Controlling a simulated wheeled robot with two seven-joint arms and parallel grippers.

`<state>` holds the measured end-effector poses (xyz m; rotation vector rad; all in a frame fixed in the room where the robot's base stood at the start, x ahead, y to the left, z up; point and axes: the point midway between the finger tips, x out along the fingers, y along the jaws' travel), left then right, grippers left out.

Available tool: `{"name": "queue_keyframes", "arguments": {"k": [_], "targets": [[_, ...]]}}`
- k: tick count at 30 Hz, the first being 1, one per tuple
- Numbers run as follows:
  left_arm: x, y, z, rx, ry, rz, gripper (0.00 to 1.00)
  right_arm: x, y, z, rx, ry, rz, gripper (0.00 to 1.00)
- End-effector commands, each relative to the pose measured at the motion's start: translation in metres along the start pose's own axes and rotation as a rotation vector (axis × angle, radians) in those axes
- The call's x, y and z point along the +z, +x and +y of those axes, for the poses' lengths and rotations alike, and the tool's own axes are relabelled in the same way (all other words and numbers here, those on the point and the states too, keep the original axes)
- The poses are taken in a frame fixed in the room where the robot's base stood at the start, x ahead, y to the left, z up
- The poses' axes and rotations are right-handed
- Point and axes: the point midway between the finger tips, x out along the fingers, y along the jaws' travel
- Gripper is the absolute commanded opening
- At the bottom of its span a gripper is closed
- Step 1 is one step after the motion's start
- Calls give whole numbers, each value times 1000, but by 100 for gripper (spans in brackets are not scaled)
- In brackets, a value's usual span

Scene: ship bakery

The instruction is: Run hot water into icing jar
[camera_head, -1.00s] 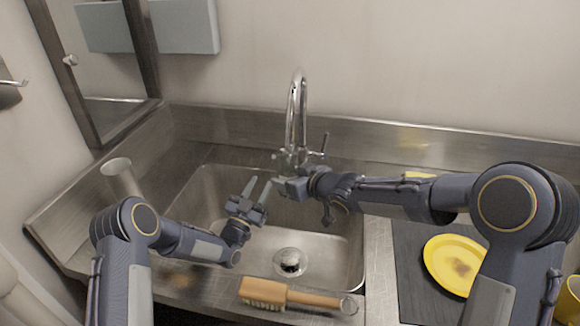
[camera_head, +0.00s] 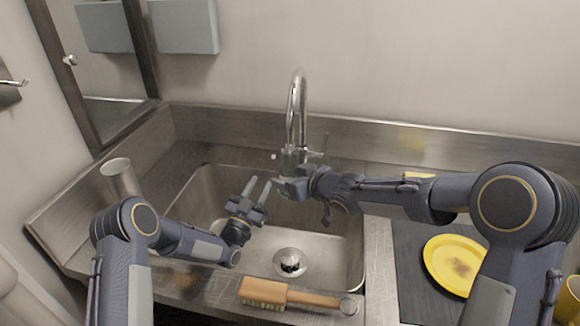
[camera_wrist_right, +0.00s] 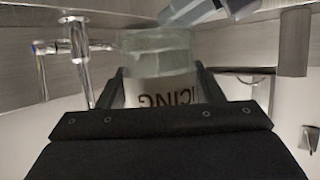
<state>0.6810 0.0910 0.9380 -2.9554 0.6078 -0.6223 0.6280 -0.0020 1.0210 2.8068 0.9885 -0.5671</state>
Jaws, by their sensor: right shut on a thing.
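My right gripper (camera_head: 282,188) is shut on the icing jar, just in front of the base of the chrome tap (camera_head: 296,125). In the right wrist view, the jar (camera_wrist_right: 158,62) sits between the fingers; it looks translucent, with a pale band lettered "ICING" that reads upside down. In the head view, I cannot clearly make out the jar at the gripper. The tap also shows in the right wrist view (camera_wrist_right: 78,50), left of the jar. My left gripper (camera_head: 257,188) is open and empty over the sink, left of the right gripper. I cannot make out running water.
The steel sink (camera_head: 205,215) lies below both grippers. A wooden brush (camera_head: 305,298) lies on its front edge. A yellow plate (camera_head: 440,255) lies on a dark mat (camera_head: 410,285) at the right, near a yellow mug (camera_head: 568,300).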

Motion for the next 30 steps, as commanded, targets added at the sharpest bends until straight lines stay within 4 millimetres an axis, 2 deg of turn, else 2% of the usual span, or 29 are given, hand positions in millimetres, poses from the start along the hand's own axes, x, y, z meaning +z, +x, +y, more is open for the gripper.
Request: {"name": "queue_keyframes", "arguments": {"k": [11, 21, 30], "targets": [[0, 0, 0, 0, 0, 0, 33, 0, -3, 0, 0, 0, 2, 34], [0, 0, 0, 0, 0, 0, 33, 23, -59, 1, 2, 0, 2, 34], [0, 0, 0, 0, 0, 0, 33, 26, -65, 0, -1, 0, 2, 34]]}}
